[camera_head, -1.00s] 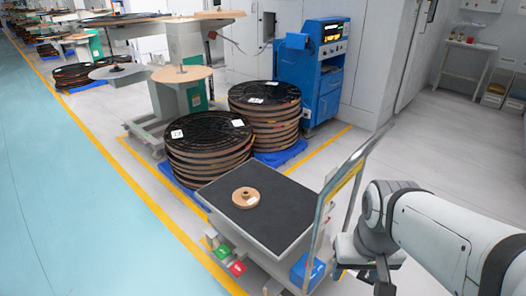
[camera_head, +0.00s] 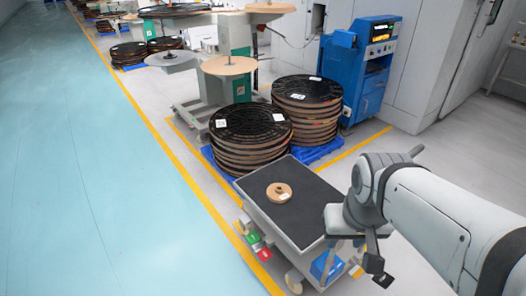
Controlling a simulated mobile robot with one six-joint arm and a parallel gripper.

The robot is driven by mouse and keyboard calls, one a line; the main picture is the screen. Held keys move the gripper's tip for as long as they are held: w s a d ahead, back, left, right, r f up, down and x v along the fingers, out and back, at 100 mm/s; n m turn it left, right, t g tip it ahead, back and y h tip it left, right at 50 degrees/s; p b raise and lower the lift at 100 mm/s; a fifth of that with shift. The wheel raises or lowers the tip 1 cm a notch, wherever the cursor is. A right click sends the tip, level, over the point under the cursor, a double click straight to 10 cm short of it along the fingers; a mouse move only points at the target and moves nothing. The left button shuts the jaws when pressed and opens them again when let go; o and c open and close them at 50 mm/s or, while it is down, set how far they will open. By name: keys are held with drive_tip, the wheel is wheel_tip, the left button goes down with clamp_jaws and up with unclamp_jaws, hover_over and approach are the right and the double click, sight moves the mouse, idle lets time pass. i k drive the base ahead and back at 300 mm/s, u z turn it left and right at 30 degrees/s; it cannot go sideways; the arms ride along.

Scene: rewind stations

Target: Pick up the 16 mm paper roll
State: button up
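A small tan paper roll (camera_head: 279,193) with a white label lies flat on the dark top of a grey cart (camera_head: 310,207), left of its middle. Its width cannot be read. My gripper (camera_head: 377,272) hangs at the end of my arm, beyond the cart's right side and apart from the roll. Its dark fingers are small and partly hidden, so their opening is unclear. I see nothing held in it.
Stacks of large black-topped reels (camera_head: 250,125) stand on blue pallets behind the cart. A rewind station (camera_head: 229,66) and a blue cabinet (camera_head: 357,72) are farther back. The blue-green floor (camera_head: 90,190) on the left is clear.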

sight(278, 192)
drive_tip(key=u, duration=1.7)
drive_tip(key=i, duration=3.65)
drive_tip(key=z, duration=4)
